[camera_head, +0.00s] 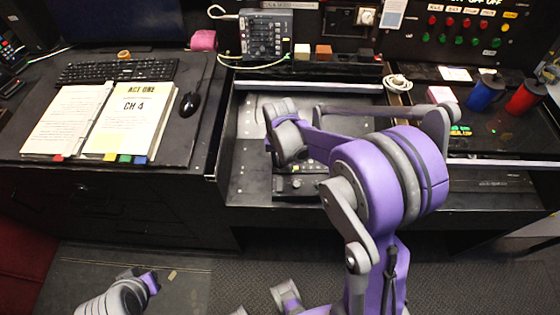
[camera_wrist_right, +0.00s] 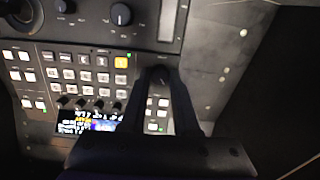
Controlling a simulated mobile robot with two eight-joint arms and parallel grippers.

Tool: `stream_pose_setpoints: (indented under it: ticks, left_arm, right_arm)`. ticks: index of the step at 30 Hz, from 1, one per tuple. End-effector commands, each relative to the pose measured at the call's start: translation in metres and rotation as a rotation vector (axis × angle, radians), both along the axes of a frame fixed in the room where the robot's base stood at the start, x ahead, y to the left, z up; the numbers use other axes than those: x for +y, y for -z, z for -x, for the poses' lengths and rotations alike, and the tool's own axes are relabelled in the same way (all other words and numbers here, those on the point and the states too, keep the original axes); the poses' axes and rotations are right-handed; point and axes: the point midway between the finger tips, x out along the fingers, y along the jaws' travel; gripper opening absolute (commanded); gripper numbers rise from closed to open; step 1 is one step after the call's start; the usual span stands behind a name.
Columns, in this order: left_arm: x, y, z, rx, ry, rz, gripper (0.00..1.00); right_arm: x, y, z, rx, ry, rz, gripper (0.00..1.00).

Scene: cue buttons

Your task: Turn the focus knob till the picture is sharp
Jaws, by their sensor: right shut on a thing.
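In the right wrist view my right gripper (camera_wrist_right: 160,76) reaches over a dark control panel (camera_wrist_right: 30,72). Its dark fingertips are closed together on a small dark thing, seemingly a knob, which they mostly hide. A large black knob with a white mark (camera_wrist_right: 121,15) stands apart above the fingertips, and a smaller knob (camera_wrist_right: 65,5) is to its left. A small lit screen (camera_wrist_right: 88,124) sits left of the fingers; its picture is too small to judge for sharpness. In the head view my right arm covers much of the console (camera_head: 300,186). My left gripper does not show.
Several small knobs and rows of pale buttons (camera_wrist_right: 95,75) lie close left of the fingers. In the head view an open binder (camera_head: 140,110), keyboard (camera_head: 118,71) and mouse (camera_head: 190,104) are at left.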

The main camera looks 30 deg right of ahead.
Motion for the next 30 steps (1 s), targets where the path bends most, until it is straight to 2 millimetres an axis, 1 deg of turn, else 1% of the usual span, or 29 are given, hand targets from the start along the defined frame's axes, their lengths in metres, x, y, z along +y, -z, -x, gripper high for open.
stream_pose_setpoints:
  ticks: [9, 21, 22, 24, 27, 30]
  left_arm:
    - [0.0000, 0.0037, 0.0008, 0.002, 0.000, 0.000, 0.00]
    - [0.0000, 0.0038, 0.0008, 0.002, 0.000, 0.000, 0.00]
    - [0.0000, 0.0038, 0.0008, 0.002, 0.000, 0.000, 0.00]
    - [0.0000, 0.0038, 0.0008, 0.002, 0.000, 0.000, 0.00]
    - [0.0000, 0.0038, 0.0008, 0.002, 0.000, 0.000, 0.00]
    - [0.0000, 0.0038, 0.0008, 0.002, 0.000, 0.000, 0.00]
  right_arm:
    - [0.0001, 0.0000, -0.0002, 0.005, -0.077, 0.011, 0.00]
    - [0.0001, -0.0002, -0.0003, 0.005, -0.083, 0.011, 0.00]
    - [0.0001, -0.0002, -0.0003, 0.005, -0.083, 0.011, 0.31]
    - [0.0001, -0.0002, -0.0003, 0.005, -0.082, 0.011, 0.44]
    - [0.0001, -0.0001, -0.0002, 0.005, -0.082, 0.011, 0.59]
    - [0.0001, -0.0001, -0.0002, 0.006, -0.082, 0.011, 0.59]
